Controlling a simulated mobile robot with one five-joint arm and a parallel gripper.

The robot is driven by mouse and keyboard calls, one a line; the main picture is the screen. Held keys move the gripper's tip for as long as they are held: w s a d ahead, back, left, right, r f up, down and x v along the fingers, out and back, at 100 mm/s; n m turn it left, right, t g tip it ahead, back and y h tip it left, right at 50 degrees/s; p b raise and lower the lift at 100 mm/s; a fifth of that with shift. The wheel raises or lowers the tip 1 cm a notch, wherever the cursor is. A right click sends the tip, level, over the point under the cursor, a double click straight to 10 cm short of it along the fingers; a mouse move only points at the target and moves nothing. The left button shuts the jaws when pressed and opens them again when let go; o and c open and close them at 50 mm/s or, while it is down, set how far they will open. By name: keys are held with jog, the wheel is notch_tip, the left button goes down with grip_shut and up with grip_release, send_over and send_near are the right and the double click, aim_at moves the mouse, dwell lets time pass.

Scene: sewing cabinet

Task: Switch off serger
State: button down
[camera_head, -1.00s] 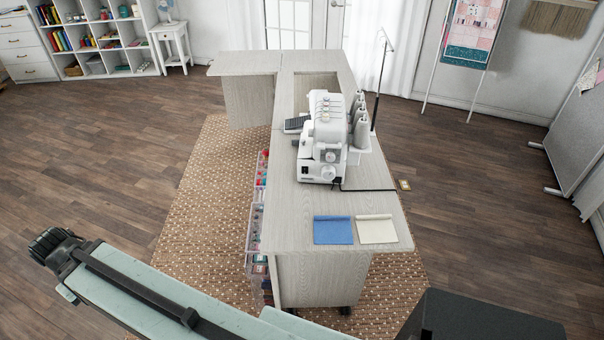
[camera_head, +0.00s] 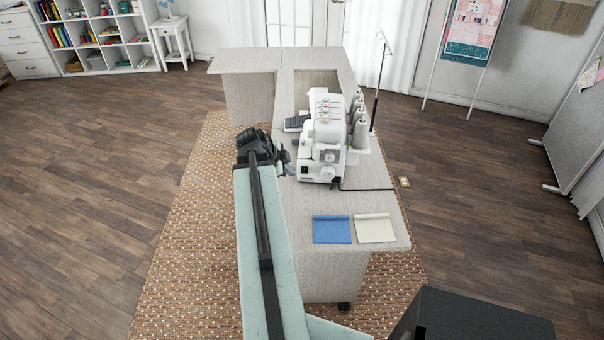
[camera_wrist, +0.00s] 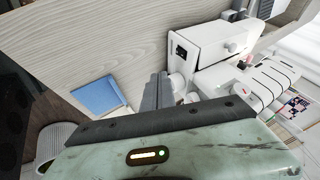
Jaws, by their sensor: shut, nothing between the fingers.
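The white serger (camera_head: 328,135) stands on the pale wood cabinet top (camera_head: 295,215), with cones of thread behind it. A small black panel (camera_head: 304,170) is low on its near end; it also shows in the wrist view (camera_wrist: 181,51). I cannot read the switch position. My gripper (camera_head: 286,165) is just left of the serger's near end, at the left edge of the cabinet top. In the wrist view my gripper (camera_wrist: 160,88) is shut and empty, its fingers close to the serger's white body (camera_wrist: 212,42). I cannot tell whether they touch it.
A blue cloth (camera_head: 332,230) and a cream cloth (camera_head: 375,229) lie on the near part of the cabinet top. The floor to the left is open.

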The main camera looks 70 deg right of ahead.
aim_at(305, 171)
jog(key=b+x, duration=0.9)
jog(key=x, duration=0.2)
jog(key=shift+w+a+f, duration=0.15)
jog(key=shift+a+f, duration=0.05)
jog(key=d, duration=0.2)
jog(key=w+d, duration=0.1)
jog(key=shift+d+r, duration=0.35)
